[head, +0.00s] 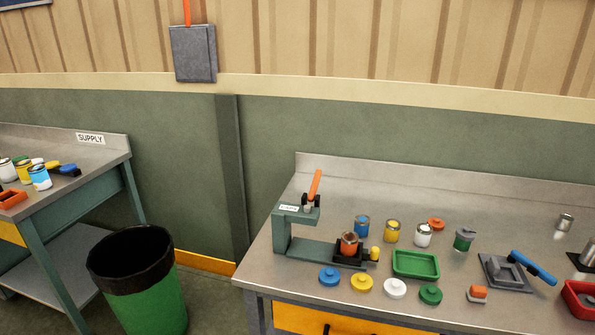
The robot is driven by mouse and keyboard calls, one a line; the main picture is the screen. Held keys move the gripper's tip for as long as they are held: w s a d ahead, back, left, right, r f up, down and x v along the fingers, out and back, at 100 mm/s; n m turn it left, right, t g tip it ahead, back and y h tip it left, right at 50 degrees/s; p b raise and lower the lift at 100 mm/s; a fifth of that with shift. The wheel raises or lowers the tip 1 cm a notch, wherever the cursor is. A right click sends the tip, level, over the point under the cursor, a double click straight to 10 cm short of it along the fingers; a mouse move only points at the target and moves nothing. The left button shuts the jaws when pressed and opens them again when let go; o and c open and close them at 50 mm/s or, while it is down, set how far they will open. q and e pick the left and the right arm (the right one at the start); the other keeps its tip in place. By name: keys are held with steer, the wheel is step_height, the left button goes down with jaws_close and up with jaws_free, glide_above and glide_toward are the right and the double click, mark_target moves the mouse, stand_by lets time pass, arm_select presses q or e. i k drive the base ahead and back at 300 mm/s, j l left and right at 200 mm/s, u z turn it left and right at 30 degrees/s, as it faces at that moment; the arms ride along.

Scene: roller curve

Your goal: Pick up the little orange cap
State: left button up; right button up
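A small round orange cap (436,223) with a raised knob lies on the right workbench (340,180), behind a white can (423,235). Its lower edge is close to the top of that can in the picture. An orange can (349,243) sits in the black holder of a green press (284,232) with an orange lever. Blue (329,277), yellow (361,282), white (395,288) and green (430,294) caps lie in a row near the front edge. Neither of my grippers is in view.
Blue (362,227) and yellow (392,231) cans stand left of the white can. A green tray (415,264), an orange-topped block (478,292) and a blue-handled tool (530,267) are nearby. A green bin (150,305) stands left. The bench's back is mostly clear.

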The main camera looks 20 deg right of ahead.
mark_target(438, 224)
steer(key=z, duration=1.4)
steer(key=u, duration=0.1)
